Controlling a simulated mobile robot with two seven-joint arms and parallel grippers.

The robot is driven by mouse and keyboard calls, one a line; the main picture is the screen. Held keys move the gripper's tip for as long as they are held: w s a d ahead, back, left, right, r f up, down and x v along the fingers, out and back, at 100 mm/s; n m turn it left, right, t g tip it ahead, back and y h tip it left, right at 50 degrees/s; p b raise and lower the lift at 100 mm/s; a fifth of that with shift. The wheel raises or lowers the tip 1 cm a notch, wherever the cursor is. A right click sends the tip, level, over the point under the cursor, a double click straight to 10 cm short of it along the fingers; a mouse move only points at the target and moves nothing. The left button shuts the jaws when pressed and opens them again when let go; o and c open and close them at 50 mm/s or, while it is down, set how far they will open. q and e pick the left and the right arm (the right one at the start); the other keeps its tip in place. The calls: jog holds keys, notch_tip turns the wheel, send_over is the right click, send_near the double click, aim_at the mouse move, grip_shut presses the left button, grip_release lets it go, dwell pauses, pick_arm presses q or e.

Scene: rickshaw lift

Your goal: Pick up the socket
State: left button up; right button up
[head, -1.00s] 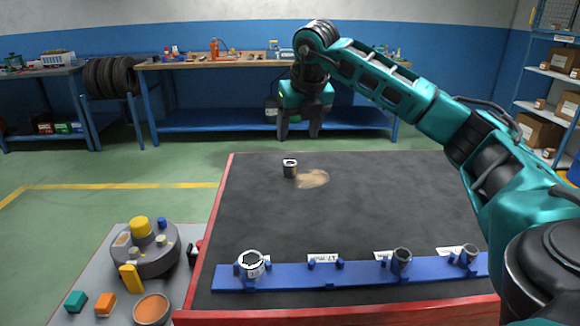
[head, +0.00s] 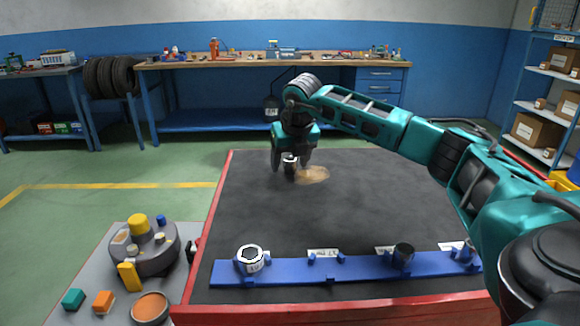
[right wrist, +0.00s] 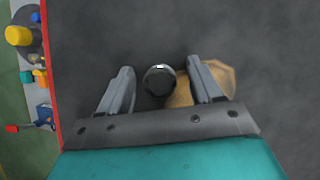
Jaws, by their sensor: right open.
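A metal socket (head: 289,167) stands upright on the dark mat, beside a tan stain. My right gripper (head: 291,168) is lowered over it and partly hides it. In the right wrist view the same socket (right wrist: 160,81) shows end-on as a dark round shape with a bright patch. It lies between the two open fingers of the right gripper (right wrist: 161,86), with a gap on each side. My left gripper is not in view.
A blue rail (head: 330,269) along the mat's near edge holds several sockets, with an empty labelled place near its middle. A red edge (head: 330,310) borders the mat. A grey tray (head: 95,270) with coloured parts stands at left. The mat's centre is clear.

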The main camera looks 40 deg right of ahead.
jog(key=c, duration=0.7)
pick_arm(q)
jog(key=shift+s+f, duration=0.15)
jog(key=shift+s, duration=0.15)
pick_arm(e)
jog(key=c, duration=0.4)
jog(key=shift+r, duration=0.15)
jog(key=shift+c, duration=0.2)
